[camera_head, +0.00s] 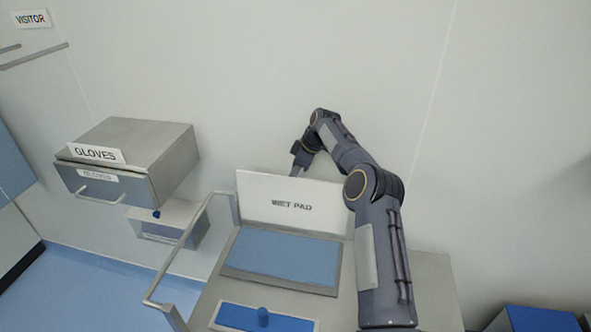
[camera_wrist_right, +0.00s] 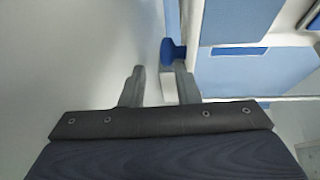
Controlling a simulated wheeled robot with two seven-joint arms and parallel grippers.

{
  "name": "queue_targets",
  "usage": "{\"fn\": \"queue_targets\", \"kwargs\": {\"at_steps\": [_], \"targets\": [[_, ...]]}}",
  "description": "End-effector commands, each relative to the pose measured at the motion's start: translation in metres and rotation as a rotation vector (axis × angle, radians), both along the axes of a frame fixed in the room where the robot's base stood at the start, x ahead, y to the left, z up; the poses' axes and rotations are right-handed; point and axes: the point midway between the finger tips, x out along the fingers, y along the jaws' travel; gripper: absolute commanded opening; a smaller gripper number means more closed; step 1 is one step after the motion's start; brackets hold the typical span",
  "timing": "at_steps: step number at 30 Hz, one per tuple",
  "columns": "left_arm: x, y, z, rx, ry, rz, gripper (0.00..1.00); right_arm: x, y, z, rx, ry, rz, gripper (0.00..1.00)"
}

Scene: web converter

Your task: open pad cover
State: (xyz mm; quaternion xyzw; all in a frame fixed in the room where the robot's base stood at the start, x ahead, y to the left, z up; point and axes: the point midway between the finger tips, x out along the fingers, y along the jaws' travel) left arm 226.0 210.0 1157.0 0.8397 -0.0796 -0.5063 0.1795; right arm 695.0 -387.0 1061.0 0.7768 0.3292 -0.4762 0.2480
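The pad cover (camera_head: 292,204), a white panel marked WET PAD, stands raised at the back of the pad box. Below it a blue pad (camera_head: 283,256) lies exposed in the box's metal frame. My right gripper (camera_head: 298,168) is at the cover's top edge, partly hidden behind it. In the right wrist view my right gripper (camera_wrist_right: 159,82) has its fingers apart. A blue knob (camera_wrist_right: 173,52) and a white edge show close to the right-hand finger; whether they touch it I cannot tell. My left gripper is not in view.
A metal gloves box (camera_head: 138,150) is on the wall at left. A bent metal handle rail (camera_head: 180,245) runs along the cart's left side. A smaller blue lid (camera_head: 240,317) with a knob lies in front of the pad. A blue box (camera_head: 540,320) is at lower right.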

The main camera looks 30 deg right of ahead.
Motion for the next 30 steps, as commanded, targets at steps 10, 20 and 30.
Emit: {"fn": "queue_targets", "kwargs": {"at_steps": [10,20,30], "targets": [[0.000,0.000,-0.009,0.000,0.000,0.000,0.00,-0.018,0.002,-0.039,0.002,0.090,0.018,0.45],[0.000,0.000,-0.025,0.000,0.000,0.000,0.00,-0.028,-0.012,0.028,-0.005,0.034,0.005,0.45],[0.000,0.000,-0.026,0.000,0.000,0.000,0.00,-0.034,-0.017,0.073,-0.004,-0.002,-0.001,0.45]]}}
